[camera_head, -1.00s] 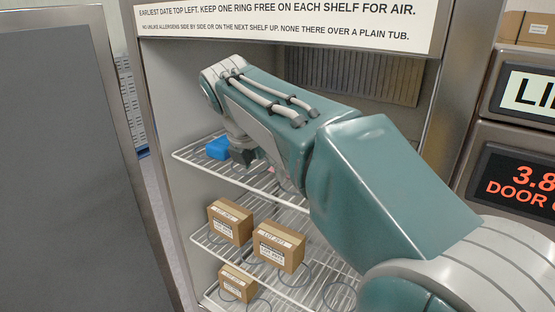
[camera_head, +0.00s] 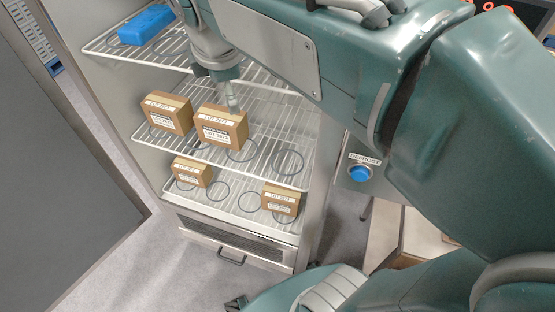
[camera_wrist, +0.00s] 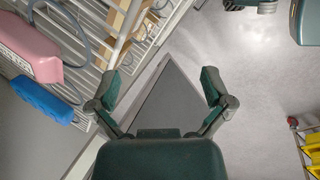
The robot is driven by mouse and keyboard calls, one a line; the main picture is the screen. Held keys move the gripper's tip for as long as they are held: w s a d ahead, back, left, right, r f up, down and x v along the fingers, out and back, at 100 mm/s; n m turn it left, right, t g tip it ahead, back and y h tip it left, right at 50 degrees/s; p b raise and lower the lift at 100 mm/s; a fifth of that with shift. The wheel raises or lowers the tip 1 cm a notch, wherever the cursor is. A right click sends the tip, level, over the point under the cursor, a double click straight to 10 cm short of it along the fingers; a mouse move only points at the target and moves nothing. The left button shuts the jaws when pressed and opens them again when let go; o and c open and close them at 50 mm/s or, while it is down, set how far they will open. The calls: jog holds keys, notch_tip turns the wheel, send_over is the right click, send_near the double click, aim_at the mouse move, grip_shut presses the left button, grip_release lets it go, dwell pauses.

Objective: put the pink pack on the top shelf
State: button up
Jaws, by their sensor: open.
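In the wrist view the pink pack (camera_wrist: 30,48) is at the upper left, on white wire rack beside the blue pack (camera_wrist: 42,100). A dark ring shows near it. In the head view the blue pack (camera_head: 145,24) lies on the top visible shelf (camera_head: 112,50); the pink pack does not show there, and my arm covers part of that shelf. My gripper (camera_wrist: 165,88) is open, with nothing between its fingers. It is apart from the pink pack, to its right in the wrist view. In the head view it (camera_head: 231,95) is partly hidden at the shelf fronts.
Brown cartons (camera_head: 221,126) stand on the middle shelf, and smaller ones (camera_head: 281,199) on the lower shelf, with several rings around. A grey door (camera_head: 50,150) stands open at left. A blue defrost button (camera_head: 360,174) is at right. Floor in front is clear.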

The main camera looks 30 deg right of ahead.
jog(key=s+d+f+m+t+y, duration=0.1)
jog(key=s+d+f+m, duration=0.2)
jog(key=s+f+m, duration=0.7)
jog(key=s+m, duration=0.2)
jog(key=m, duration=0.4)
jog(key=shift+d+t+y, duration=0.25)
jog(key=shift+t+y, duration=0.05)
jog(key=shift+r, duration=0.1)
jog(key=c, duration=0.6)
jog(key=shift+s+d, duration=0.1)
